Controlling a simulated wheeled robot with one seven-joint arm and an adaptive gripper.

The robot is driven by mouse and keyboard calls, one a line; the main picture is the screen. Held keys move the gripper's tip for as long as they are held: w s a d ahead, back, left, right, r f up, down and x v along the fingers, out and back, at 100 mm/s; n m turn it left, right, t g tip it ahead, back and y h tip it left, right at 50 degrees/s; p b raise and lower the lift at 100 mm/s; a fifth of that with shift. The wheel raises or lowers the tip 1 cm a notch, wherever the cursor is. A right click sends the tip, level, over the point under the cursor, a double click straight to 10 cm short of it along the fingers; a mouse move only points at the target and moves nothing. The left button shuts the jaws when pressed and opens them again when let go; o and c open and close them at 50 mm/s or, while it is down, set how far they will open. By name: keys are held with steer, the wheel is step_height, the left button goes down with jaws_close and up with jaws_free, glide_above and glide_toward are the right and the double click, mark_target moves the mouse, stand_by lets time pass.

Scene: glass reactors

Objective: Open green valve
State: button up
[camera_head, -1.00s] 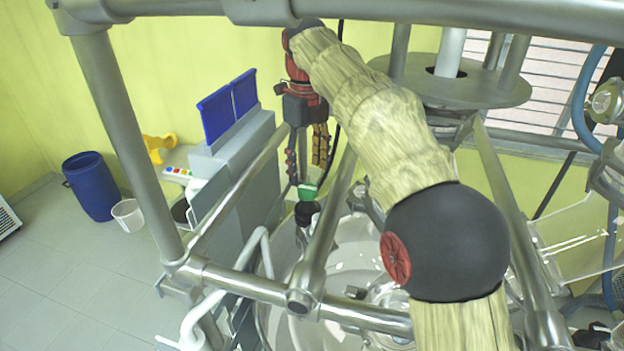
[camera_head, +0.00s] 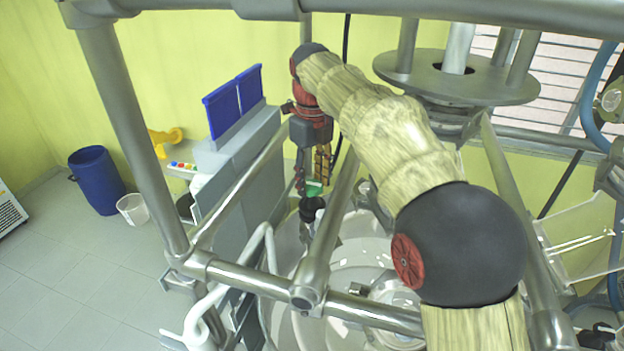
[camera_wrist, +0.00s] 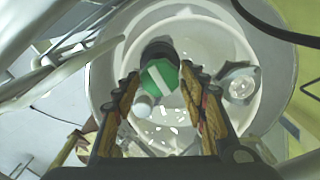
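The green valve (camera_head: 313,189) is a small green cap on a black neck (camera_head: 311,208) above the glass reactor (camera_head: 350,255). In the wrist view the green valve (camera_wrist: 160,78) shows a white stripe across its top and lies between my fingertips. My gripper (camera_head: 312,182) points down over the valve at the end of my arm. In the wrist view my gripper (camera_wrist: 160,88) is open, with one finger on each side of the valve. A gap shows on the left; whether the right finger touches it I cannot tell.
Metal frame bars (camera_head: 325,235) run close beside my gripper and the valve. A grey cabinet with blue screens (camera_head: 233,100) stands to the left. A blue barrel (camera_head: 96,181) and a white bucket (camera_head: 132,209) stand on the floor at far left.

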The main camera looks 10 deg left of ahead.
steer(key=c, duration=0.6)
steer(key=shift+c, duration=0.7)
steer(key=shift+n, duration=0.3)
